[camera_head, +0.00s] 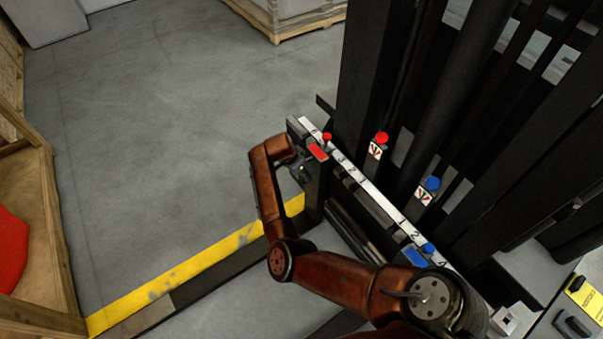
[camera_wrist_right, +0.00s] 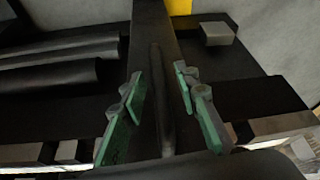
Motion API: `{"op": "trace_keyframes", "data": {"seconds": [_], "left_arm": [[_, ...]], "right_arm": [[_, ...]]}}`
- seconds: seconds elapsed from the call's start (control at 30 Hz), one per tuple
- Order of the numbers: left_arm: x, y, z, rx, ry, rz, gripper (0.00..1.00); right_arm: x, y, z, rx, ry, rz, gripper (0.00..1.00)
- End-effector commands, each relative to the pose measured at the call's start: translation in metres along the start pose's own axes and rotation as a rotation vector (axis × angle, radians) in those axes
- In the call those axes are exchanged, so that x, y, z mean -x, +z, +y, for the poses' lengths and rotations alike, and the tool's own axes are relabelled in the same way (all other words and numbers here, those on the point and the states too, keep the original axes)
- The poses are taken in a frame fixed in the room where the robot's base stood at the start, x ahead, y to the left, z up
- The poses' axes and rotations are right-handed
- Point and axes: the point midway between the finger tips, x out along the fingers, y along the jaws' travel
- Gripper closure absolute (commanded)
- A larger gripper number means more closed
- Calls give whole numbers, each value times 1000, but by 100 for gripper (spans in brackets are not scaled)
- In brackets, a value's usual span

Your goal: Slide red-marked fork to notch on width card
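A white width card (camera_head: 380,198) with black numbers runs along the dark carriage of the lift truck. A red marker block (camera_head: 317,152) sits near its far left end, and a blue one (camera_head: 414,257) near its near right end. In the head view, one arm of mine reaches from the lower right to the red-marked end; its gripper is mostly hidden there. In the right wrist view, my right gripper (camera_wrist_right: 159,90) has its green-padded fingers spread on either side of a dark bar (camera_wrist_right: 155,35). Whether the pads touch the bar is unclear. My left gripper is not in view.
The black mast (camera_head: 365,90) rises behind the card. A red knob (camera_head: 381,138) and a blue knob (camera_head: 432,183) stand on it with small arrow labels. A yellow floor line (camera_head: 200,260) crosses the grey floor. A wooden crate (camera_head: 45,210) is at left.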

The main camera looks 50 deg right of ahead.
Motion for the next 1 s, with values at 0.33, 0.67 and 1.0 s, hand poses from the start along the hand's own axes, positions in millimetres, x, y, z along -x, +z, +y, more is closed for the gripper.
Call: {"op": "trace_keyframes", "data": {"seconds": [0.33,0.67,1.0], "left_arm": [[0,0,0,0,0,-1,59],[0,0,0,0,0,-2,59],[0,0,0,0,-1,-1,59]], "right_arm": [[0,0,0,0,0,0,88],[0,0,0,0,0,0,100],[0,0,0,0,0,0,100]]}}
